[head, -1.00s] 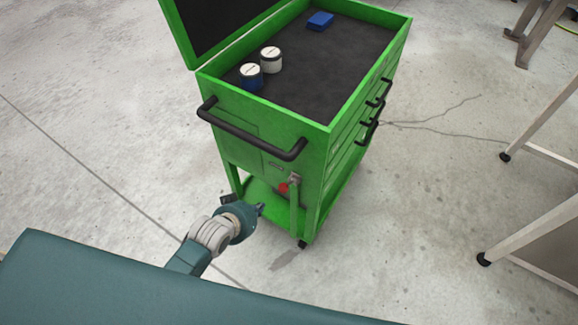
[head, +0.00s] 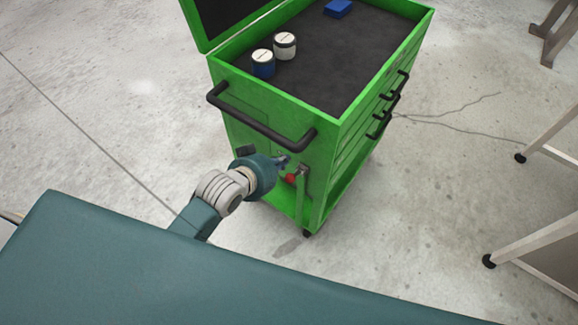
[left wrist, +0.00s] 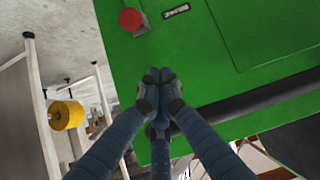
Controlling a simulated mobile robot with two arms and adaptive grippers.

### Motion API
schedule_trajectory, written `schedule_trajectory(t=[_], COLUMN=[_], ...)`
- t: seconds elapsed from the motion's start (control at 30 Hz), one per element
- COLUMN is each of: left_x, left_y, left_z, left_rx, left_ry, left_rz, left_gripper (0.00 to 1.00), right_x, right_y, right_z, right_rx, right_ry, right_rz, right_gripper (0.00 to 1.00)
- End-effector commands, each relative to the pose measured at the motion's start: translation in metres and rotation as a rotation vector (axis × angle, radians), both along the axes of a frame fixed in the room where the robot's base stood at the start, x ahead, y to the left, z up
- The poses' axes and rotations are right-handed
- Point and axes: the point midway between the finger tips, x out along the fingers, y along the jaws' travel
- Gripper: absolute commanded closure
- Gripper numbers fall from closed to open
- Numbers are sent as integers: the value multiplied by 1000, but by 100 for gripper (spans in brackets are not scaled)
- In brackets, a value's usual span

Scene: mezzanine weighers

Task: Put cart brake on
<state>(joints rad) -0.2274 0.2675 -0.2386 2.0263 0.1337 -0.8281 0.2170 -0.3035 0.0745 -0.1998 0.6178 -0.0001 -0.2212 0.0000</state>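The green cart (head: 262,150) stands on the floor in the head view. A red knob (head: 291,179) sits low on its end panel, below the black push handle (head: 262,122), beside a green upright bar with a grey fitting on top. My left gripper (head: 284,161) is in front of this panel, just above and left of the knob. In the left wrist view the red knob (left wrist: 130,19) is on a grey bracket near a small label plate (left wrist: 176,10). There the fingertips (left wrist: 160,88) are together with nothing visible between them, apart from the knob. My right gripper is not in view.
Two jars (head: 284,45) and a blue box (head: 338,9) stand on the cart's dark top. White-legged tables (head: 540,240) stand at the right. A yellow cylinder (left wrist: 66,114) shows in the left wrist view. The floor left of the cart is clear.

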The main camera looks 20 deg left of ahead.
Motion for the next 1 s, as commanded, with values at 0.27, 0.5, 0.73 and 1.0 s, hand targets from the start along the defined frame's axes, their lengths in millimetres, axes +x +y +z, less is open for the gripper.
schedule_trajectory(t=[0.27, 0.5, 0.73, 1.0], left_x=[46, 42, 28, 27], left_y=[-13, -14, -12, -12], left_z=[-36, -60, -70, -71], left_rx=[0, 1, 0, 1], left_ry=[1, 5, 1, 0], left_rz=[1, -1, 0, 1], left_gripper=[100, 100, 100, 100], right_x=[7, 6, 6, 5], right_y=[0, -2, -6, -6], right_z=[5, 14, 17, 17], right_rx=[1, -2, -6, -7], right_ry=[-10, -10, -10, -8], right_rz=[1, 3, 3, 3], right_gripper=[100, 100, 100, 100])
